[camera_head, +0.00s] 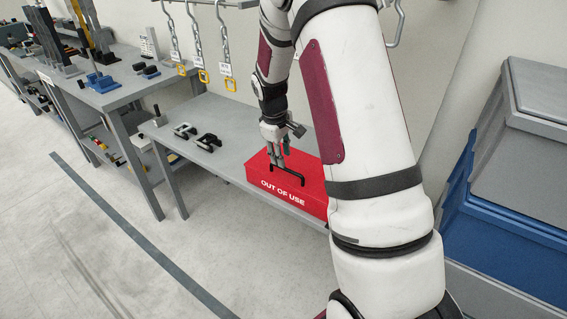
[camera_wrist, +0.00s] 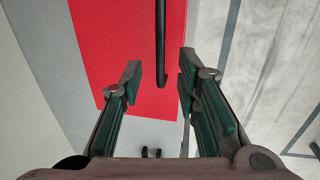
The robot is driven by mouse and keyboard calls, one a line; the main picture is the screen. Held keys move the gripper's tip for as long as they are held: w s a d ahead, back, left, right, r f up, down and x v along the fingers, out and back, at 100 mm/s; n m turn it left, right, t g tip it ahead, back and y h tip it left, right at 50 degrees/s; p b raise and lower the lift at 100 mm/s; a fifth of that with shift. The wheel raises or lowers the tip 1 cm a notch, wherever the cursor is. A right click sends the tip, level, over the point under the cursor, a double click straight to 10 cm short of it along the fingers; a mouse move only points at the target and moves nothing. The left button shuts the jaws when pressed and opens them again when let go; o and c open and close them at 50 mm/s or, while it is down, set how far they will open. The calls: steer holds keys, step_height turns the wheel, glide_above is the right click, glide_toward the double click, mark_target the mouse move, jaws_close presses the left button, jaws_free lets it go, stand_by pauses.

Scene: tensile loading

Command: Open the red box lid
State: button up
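The red box (camera_head: 290,184), marked "OUT OF USE", sits on the grey table, its right end hidden behind my arm. Its lid is down and carries a black handle (camera_head: 288,170). In the wrist view the red lid (camera_wrist: 115,40) fills the upper middle, and the black handle (camera_wrist: 160,45) runs down toward the space between my fingers. My gripper (camera_head: 280,163) is just above the lid by the handle. In the wrist view my gripper (camera_wrist: 160,80) has its green-padded fingers spread apart, with nothing clearly held between them. The handle's exact depth against the fingertips cannot be told.
Black shackles (camera_head: 196,137) lie on the grey table (camera_head: 225,125) left of the box. Chains with yellow-tagged ends (camera_head: 203,75) hang above. A second table (camera_head: 105,98) with tools stands at the left. A blue and grey bin (camera_head: 500,190) stands at the right.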

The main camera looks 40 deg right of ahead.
steer(key=shift+w+d+f, duration=0.1)
steer(key=shift+d+f, duration=0.1)
steer(key=shift+f, duration=0.9)
steer(key=shift+w+d+f, duration=0.1)
steer(key=shift+d+f, duration=0.1)
steer(key=shift+f, duration=0.9)
jaws_close()
